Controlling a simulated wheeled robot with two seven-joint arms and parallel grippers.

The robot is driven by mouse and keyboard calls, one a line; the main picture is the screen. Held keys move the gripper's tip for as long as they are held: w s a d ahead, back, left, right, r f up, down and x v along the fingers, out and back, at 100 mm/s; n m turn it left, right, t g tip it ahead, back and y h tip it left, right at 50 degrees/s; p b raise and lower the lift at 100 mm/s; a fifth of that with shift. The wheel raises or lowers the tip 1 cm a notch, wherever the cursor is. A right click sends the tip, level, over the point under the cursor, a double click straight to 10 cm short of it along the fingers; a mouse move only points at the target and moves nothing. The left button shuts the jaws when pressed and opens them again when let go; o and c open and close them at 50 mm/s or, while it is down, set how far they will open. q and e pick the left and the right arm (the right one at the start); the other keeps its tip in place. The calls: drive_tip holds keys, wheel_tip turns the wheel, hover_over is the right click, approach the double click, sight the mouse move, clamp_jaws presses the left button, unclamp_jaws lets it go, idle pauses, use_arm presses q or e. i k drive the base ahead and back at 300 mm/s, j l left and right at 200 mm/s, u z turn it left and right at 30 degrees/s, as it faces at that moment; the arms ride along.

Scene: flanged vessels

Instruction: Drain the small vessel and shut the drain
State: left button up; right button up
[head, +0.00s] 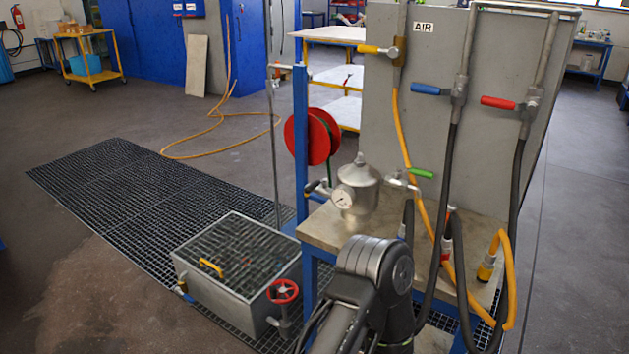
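A small silver vessel (364,190) with a domed lid and a round white gauge (342,197) stands upright on the bench by the grey panel. A green-handled valve (420,173) sits just right of it. A dark lever (317,188) and pipework show at its left side, beside the blue post. I cannot tell which fitting is the drain, nor whether it is open or shut. The vessel's lower part and outlet are partly hidden. A dark link of my own arm rises in front of the bench. Neither of my grippers shows.
A grey tank (230,285) with a grated top, a yellow handle and a red handwheel (282,291) stands on the floor grating (130,190). Hoses hang from the panel (420,120) with yellow, blue and red valve levers. Open floor lies at left and right.

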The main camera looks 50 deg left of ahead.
sight(313, 185)
drive_tip(key=u, duration=1.7)
